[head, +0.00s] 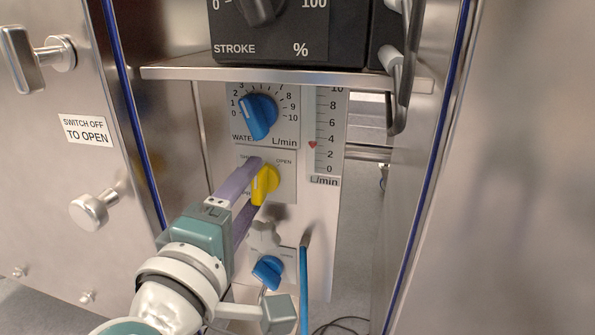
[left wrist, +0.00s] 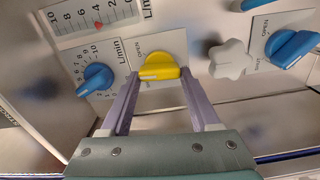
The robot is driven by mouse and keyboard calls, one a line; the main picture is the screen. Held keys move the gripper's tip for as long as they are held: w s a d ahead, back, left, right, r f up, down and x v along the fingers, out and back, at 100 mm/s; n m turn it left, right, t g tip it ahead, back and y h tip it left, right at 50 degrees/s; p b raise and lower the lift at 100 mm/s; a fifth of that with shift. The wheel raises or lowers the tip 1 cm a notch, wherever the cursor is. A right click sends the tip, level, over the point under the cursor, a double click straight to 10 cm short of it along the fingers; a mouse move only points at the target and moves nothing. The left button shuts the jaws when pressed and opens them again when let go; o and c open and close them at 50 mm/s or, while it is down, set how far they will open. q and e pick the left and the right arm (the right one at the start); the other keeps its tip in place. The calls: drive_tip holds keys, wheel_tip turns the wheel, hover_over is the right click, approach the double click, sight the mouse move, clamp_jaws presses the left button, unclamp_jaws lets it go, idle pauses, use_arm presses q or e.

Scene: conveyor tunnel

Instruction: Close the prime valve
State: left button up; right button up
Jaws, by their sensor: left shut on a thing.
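The prime valve is a yellow knob (head: 268,183) on a white plate, with OPEN printed at its upper right and other lettering partly hidden by my finger. Its handle stands roughly upright in the head view; I cannot tell exactly where it points. It also shows in the left wrist view (left wrist: 160,67), its handle lying across the space between my fingertips. My left gripper (head: 257,184) reaches in from the lower left, its purple fingers shut on the knob from both ends; the fingers also show in the left wrist view (left wrist: 160,76). My right gripper is out of view.
A blue water knob (head: 258,116) is just above, and a grey star-shaped knob (head: 264,236) and a blue valve (head: 268,271) are below. A metal shelf (head: 285,75) juts out overhead. Blue-edged cabinet walls (head: 433,190) flank the panel.

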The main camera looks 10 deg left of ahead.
use_arm(q)
drive_tip(key=n, duration=0.4)
drive_tip(key=shift+f+n+b, duration=0.2)
drive_tip(key=shift+n+b, duration=0.1)
drive_tip(key=shift+b, duration=0.1)
drive_tip(key=n+b, duration=0.1)
drive_tip(key=n, duration=0.4)
drive_tip(key=shift+d+f, duration=0.1)
drive_tip(key=shift+n, duration=0.3)
drive_tip(key=o, duration=1.4)
drive_tip(key=shift+c, duration=0.2)
drive_tip(key=s+p, duration=0.1)
drive_tip(key=s, duration=0.9)
